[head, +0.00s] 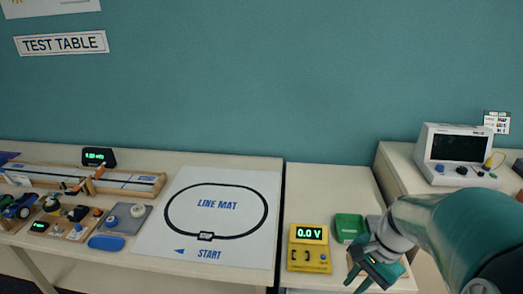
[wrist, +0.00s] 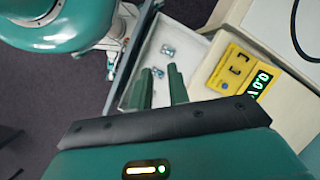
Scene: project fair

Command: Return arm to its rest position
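My arm (head: 432,232) reaches in from the lower right of the head view. My gripper (head: 358,279) is low at the front edge of the small right-hand table, right of the yellow meter. In the wrist view my gripper (wrist: 160,84) shows two green fingers held apart, with nothing seen gripped between them. Beyond the fingertips is an open pale drawer (wrist: 190,38) holding two small metallic items (wrist: 168,51). How high the fingers are above the drawer floor is hard to tell.
The line mat (head: 255,250) and several small parts lie on the left table. A white instrument (head: 456,153) stands on the right bench. The back of the small table is clear.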

